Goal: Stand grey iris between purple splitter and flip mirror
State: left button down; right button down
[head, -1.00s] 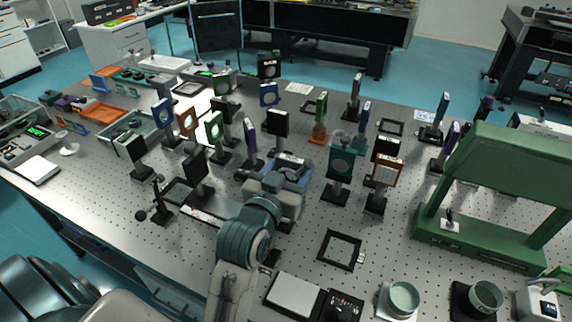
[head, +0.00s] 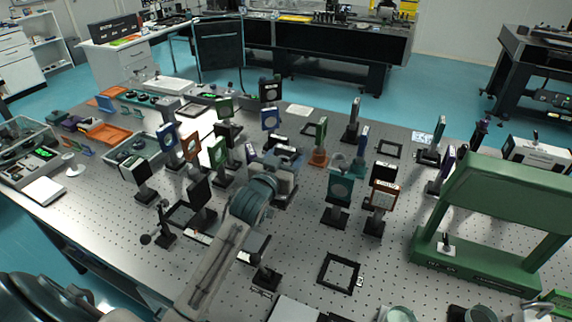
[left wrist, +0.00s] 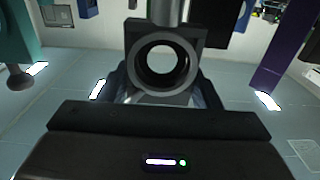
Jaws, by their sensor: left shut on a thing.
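My left gripper (head: 287,160) is shut on the grey iris, a dark square block with a round opening. The grey iris (left wrist: 135,62) shows in the left wrist view with its post at the top of that picture; in the head view my gripper largely hides it. A purple plate, likely the purple splitter (head: 250,154), stands just left of my gripper. A purple plate (left wrist: 288,45) also fills the right of the left wrist view. I cannot tell which mount is the flip mirror. My right gripper is not in view.
A teal mount (head: 339,187) and a brown-framed mount (head: 380,197) stand to the right of my gripper. A black plate (head: 199,192) and a green mount (head: 218,152) stand to the left.

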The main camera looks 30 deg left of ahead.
pick_arm(q)
notch_tip(320, 180, down, 3)
jog(key=shift+r+p, duration=0.1)
jog(key=shift+p, duration=0.35)
jog(key=shift+f, duration=0.25)
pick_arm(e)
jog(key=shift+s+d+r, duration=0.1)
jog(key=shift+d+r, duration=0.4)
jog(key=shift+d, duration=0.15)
pick_arm(q)
jog(key=shift+f, duration=0.15)
jog(key=shift+c, duration=2.2)
grip_release()
jog(key=shift+d, duration=0.1)
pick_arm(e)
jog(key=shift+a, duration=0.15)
